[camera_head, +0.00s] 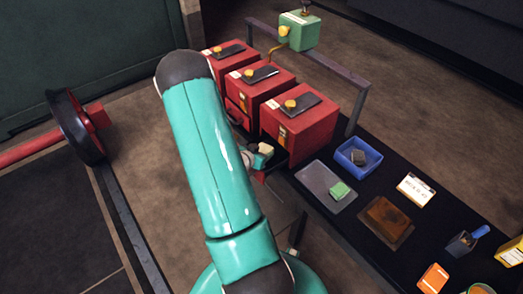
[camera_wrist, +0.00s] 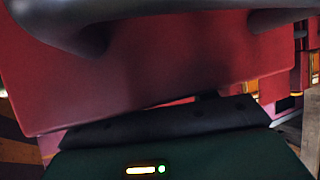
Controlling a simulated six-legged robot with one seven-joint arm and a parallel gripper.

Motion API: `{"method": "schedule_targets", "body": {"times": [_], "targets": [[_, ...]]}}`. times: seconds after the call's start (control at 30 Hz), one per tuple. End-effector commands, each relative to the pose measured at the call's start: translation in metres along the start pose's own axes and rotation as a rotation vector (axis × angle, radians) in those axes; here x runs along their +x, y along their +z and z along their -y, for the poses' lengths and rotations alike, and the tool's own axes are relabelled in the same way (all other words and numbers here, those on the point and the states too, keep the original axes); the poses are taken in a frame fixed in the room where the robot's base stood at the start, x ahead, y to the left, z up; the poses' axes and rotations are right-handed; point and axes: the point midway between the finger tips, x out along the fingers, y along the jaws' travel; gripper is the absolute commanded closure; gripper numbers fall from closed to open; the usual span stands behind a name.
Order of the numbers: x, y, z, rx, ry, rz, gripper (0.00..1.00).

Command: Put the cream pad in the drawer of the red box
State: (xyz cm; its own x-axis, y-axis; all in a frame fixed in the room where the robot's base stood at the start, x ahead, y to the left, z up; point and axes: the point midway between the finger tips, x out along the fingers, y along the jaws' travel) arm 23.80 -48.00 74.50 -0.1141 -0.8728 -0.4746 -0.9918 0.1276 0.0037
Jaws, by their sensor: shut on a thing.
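Three red boxes stand in a row in the head view: a near one (camera_head: 305,130), a middle one (camera_head: 262,88) and a far one (camera_head: 226,60). My gripper (camera_head: 262,156) is low at the left face of the near box, partly behind my arm. In the wrist view a red panel (camera_wrist: 150,85) fills most of the picture, with a dark curved handle (camera_wrist: 82,32) across the top. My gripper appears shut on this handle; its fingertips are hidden.
Right of the boxes, a dark table holds a grey tray (camera_head: 316,183) with a green block (camera_head: 340,190), a blue bin (camera_head: 352,166), a brown pad (camera_head: 389,216) and a white card (camera_head: 415,188). A green box (camera_head: 300,32) stands behind. A black wheel (camera_head: 75,127) is at left.

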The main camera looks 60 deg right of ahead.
Motion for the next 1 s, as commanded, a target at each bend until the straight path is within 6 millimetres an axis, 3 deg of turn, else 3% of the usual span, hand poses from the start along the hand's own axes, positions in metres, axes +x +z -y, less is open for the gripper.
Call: {"method": "schedule_targets", "body": {"times": [0.37,0.4,0.5,0.83,1.0], "targets": [[0.004,0.015,0.002,-0.006,-0.005,0.017,0.7],[0.003,0.015,0.002,-0.006,-0.005,0.018,0.42],[0.004,0.015,0.002,-0.006,-0.006,0.019,0.22],[0.003,0.014,0.002,-0.005,-0.007,0.019,0.21],[-0.004,0.002,0.003,-0.004,-0.008,0.018,0.21]]}}
